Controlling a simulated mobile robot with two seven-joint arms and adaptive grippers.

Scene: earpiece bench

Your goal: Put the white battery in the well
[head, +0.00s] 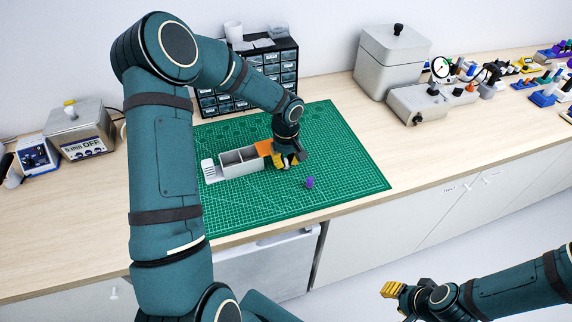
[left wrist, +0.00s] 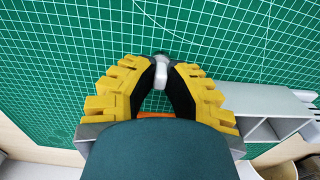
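My left gripper (head: 287,163) is low over the green mat, beside the orange end of a grey tray (head: 240,170). In the left wrist view its yellow fingers (left wrist: 162,72) close in on a small whitish piece (left wrist: 161,76), which looks like the white battery. The fingers partly hide it, and the head view does not show it. The tray has open square compartments, also partly visible in the left wrist view (left wrist: 262,128); I cannot tell which one is the well. My right gripper (head: 392,289) hangs off the bench at the lower right, away from the mat.
A small purple piece (head: 309,182) stands on the mat (head: 345,175) just right of my left gripper. A drawer cabinet (head: 281,66) stands behind the tray. A grey lidded box (head: 390,62) and a low device (head: 430,103) are at the right. The mat's right part is clear.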

